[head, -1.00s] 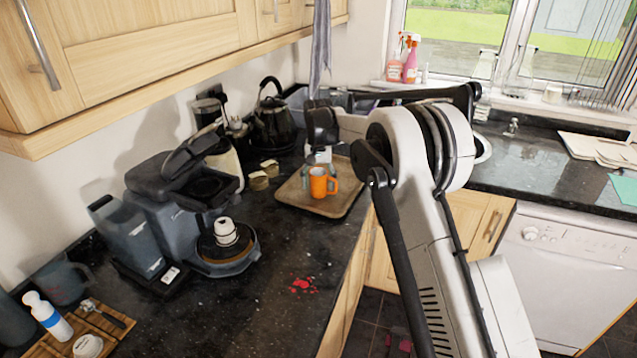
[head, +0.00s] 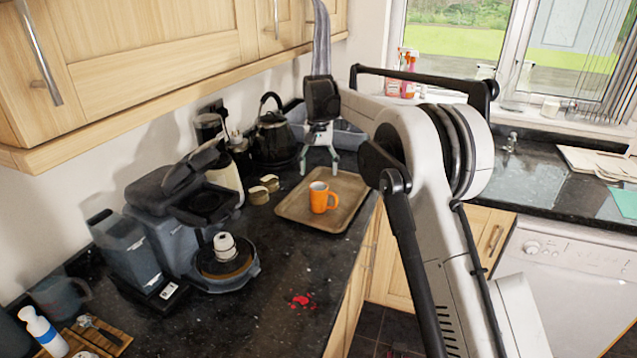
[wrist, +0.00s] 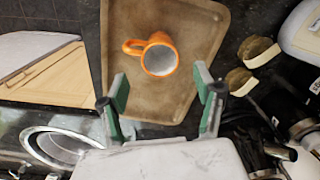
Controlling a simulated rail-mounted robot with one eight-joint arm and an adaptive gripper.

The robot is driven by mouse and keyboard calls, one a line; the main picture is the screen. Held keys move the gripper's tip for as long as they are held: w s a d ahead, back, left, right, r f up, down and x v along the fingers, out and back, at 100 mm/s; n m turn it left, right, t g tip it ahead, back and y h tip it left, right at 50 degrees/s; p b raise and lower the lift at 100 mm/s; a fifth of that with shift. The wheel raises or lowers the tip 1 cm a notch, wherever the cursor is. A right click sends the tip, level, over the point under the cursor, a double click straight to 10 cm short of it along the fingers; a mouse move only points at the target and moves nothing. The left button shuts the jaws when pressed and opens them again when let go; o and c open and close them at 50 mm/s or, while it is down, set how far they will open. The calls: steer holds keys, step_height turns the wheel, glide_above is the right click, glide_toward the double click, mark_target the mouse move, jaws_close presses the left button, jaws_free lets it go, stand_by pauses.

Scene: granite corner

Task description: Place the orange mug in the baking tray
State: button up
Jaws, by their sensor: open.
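The orange mug (head: 320,197) stands upright in the baking tray (head: 292,209), near the tray's middle. In the wrist view the mug (wrist: 160,56) sits on the brown tray (wrist: 200,25), its handle pointing left and its white inside showing. My gripper (head: 319,172) is open and empty, above the tray's far side and apart from the mug. In the wrist view its two green-padded fingers (wrist: 162,100) are spread wide with nothing between them.
A coffee machine (head: 160,225) stands left of the tray on the dark counter. A black kettle (head: 273,137) and two small tan cups (head: 258,195) are near the tray's left side. A red patch (head: 301,301) lies on the clear counter in front.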

steer(key=shift+r, duration=0.8)
steer(key=shift+r, duration=0.1)
steer(key=s+d+r+t, duration=0.2)
steer(key=s+d+r, duration=0.55)
steer(key=s, duration=0.25)
steer(key=s+d+r+t, duration=0.1)
steer(key=s+d+r, duration=0.65)
steer(key=s, duration=0.25)
steer(key=s+d+f+t, duration=0.1)
steer(key=s+d+f, duration=0.2)
steer(key=s, duration=0.6)
steer(key=s+d+f+t, duration=0.1)
steer(key=s+d+f, duration=0.2)
steer(key=s, duration=0.7)
steer(key=s+d+f+t, duration=0.2)
steer(key=s+f, duration=0.3)
steer(key=s, duration=0.5)
steer(key=shift+d, duration=0.85)
steer(key=shift+f, duration=0.1)
